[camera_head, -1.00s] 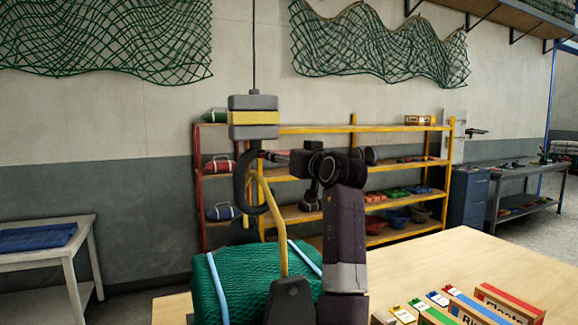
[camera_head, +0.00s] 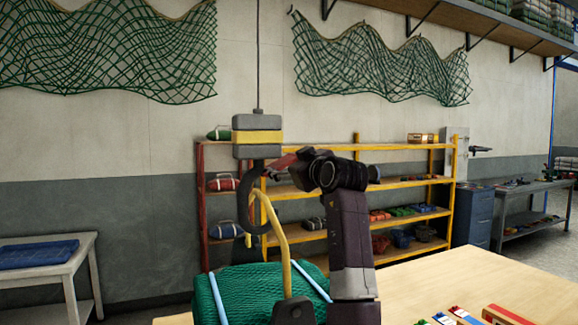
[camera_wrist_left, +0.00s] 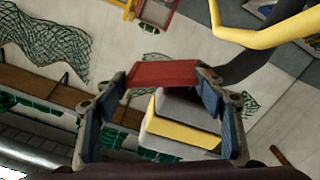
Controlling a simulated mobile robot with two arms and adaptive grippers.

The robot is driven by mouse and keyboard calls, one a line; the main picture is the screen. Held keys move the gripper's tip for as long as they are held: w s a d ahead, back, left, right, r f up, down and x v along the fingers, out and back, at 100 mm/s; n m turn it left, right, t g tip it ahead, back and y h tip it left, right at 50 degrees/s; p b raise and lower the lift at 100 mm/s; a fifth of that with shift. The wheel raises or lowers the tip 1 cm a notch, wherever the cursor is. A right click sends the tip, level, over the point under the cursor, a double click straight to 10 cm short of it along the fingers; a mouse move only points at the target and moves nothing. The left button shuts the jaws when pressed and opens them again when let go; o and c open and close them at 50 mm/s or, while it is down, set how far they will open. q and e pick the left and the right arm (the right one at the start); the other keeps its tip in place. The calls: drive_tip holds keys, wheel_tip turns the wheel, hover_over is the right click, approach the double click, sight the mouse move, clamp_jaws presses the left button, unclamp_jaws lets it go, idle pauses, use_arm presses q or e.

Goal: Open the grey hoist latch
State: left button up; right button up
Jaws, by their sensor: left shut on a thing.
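The grey hoist block (camera_head: 257,151) with a yellow band hangs on a cable. A dark hook (camera_head: 243,212) is below it, with a yellow loop (camera_head: 281,232) through it. The loop rises from a green net bundle (camera_head: 245,290). My left gripper (camera_head: 284,163) is just right of the hook's top, under the block. In the left wrist view its fingers (camera_wrist_left: 163,88) are closed on a red bar (camera_wrist_left: 165,74), which spans between them. The grey and yellow block (camera_wrist_left: 180,128) shows close behind. No separate grey latch can be told apart. My right gripper is out of view.
A wooden table (camera_head: 430,277) with small boxes (camera_head: 500,315) is at the lower right. A yellow rack (camera_head: 390,138) with several bins stands behind my arm. A white table (camera_head: 85,248) with a blue cloth is at the left.

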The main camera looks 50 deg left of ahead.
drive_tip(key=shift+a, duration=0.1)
use_arm(q)
drive_tip(key=o, duration=1.7)
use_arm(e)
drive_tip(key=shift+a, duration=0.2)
use_arm(q)
drive_tip(key=shift+d, duration=0.15)
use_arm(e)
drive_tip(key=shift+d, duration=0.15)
use_arm(q)
drive_tip(key=v, duration=1.1)
drive_tip(key=shift+s+d, duration=0.2)
drive_tip(key=shift+d, duration=0.15)
